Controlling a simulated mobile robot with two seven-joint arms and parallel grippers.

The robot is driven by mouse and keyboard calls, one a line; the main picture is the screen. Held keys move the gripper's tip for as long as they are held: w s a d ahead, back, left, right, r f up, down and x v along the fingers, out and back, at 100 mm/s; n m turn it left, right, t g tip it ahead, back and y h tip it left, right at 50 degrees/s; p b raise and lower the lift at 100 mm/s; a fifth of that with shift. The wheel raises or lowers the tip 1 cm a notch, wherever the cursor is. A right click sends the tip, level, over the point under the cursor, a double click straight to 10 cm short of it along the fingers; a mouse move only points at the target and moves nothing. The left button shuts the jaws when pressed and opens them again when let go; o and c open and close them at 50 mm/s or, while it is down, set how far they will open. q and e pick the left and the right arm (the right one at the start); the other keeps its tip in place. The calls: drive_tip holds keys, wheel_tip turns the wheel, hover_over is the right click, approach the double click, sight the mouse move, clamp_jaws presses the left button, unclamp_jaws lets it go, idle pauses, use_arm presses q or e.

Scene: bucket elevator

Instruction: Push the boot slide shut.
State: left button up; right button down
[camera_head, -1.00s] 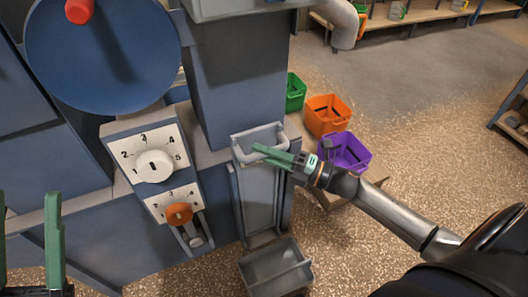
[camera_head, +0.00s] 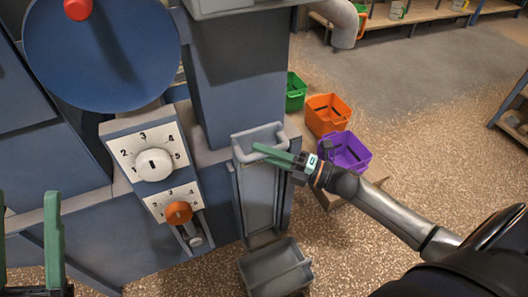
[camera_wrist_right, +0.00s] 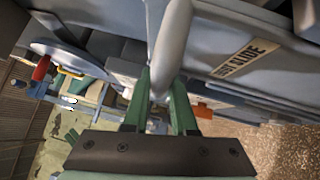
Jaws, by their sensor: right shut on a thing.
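The boot slide shows in the head view as a grey part with a pale U-shaped handle (camera_head: 267,131), at the front of the blue elevator casing. Its label plate (camera_wrist_right: 247,58) reads as a slide label in the right wrist view, partly blurred. My right gripper (camera_head: 262,152) is shut on the handle, with its green fingers either side of the bar. In the right wrist view the handle bar (camera_wrist_right: 173,45) runs between the fingertips. My left gripper (camera_head: 27,235) is at the lower left edge, fingers apart and empty, away from the slide.
A grey bin (camera_head: 275,268) sits below the slide. Green (camera_head: 295,92), orange (camera_head: 327,114) and purple (camera_head: 346,150) bins stand to the right, near my right arm. A dial panel (camera_head: 152,165) with an orange knob (camera_head: 179,212) is left of the slide. Open floor lies further right.

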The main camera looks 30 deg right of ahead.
use_arm(q)
drive_tip(key=f+b, duration=0.1)
drive_tip(key=f, duration=0.1)
drive_tip(key=f+b, duration=0.1)
drive_tip(key=shift+d+f+n+b, duration=0.25)
drive_tip(key=shift+n+b, duration=0.05)
drive_tip(key=shift+b, duration=0.05)
use_arm(e)
wheel_tip(320, 180, down, 6)
drive_tip(key=shift+r, duration=0.2)
drive_tip(key=c, duration=0.7)
unclamp_jaws()
drive_tip(key=shift+c, duration=0.2)
use_arm(q)
drive_tip(key=shift+w, duration=0.1)
drive_tip(key=shift+r, duration=0.1)
use_arm(e)
drive_tip(key=shift+s+d+r, duration=0.1)
use_arm(q)
drive_tip(key=shift+a+r+p, duration=0.15)
drive_tip(key=shift+r+p, duration=0.8)
use_arm(e)
drive_tip(key=v, duration=1.2)
drive_tip(key=shift+s+d+r, duration=0.1)
